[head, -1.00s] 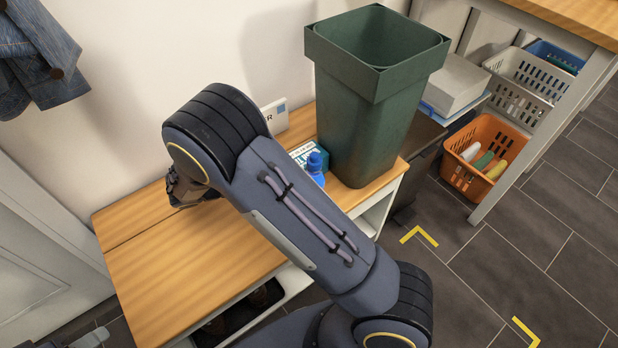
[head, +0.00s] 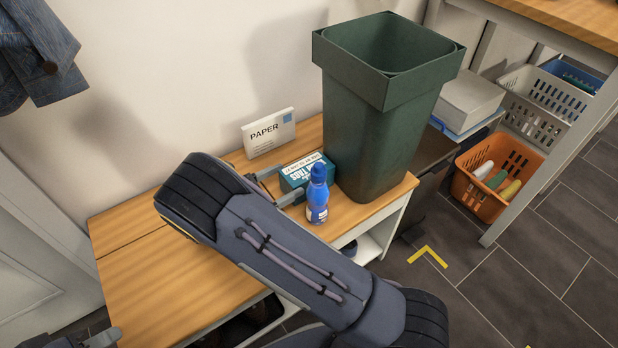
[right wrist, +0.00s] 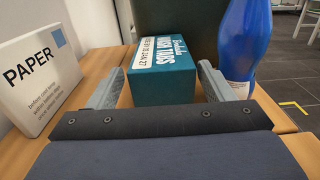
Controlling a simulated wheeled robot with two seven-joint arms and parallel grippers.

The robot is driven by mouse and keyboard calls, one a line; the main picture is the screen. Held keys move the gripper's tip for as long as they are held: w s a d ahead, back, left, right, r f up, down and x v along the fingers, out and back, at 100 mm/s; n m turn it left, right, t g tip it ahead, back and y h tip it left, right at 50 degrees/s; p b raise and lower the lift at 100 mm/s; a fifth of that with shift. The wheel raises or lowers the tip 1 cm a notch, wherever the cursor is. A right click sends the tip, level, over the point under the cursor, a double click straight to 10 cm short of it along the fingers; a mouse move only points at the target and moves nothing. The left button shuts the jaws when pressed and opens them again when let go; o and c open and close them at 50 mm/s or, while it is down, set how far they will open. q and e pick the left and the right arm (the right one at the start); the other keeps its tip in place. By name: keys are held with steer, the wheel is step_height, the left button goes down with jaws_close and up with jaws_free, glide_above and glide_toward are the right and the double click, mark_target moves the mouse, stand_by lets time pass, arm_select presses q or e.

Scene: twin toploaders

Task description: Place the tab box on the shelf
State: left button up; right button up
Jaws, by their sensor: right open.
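The tab box (head: 294,181), a teal carton with a white label, lies on the wooden bench top beside the green bin. It also shows in the right wrist view (right wrist: 160,84), lettered "WASH TABS". My right gripper (head: 278,186) is open, its fingers on either side of the box's near end, with small gaps visible in the right wrist view. My arm hides part of the bench in the head view. A bit of my left gripper (head: 97,339) shows at the bottom left corner; its jaws cannot be made out. A shelf space (head: 368,247) shows under the bench top.
A blue bottle (head: 317,200) stands close to the right finger. A white PAPER box (head: 268,134) stands against the wall. The green bin (head: 375,130) is right behind the tab box. Baskets, including an orange one (head: 470,192), sit under the table at right. The bench's left part is clear.

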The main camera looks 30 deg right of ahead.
mark_target(301, 171)
steer(key=d, duration=0.1)
steer(key=d+b, duration=0.1)
steer(key=d, duration=0.1)
steer(key=d+b, duration=0.1)
steer(key=d, duration=0.1)
steer(key=shift+w+d, duration=0.15)
steer(key=shift+w, duration=0.1)
steer(key=shift+d, duration=0.15)
steer(key=shift+r, duration=0.1)
steer(key=c, duration=1.1)
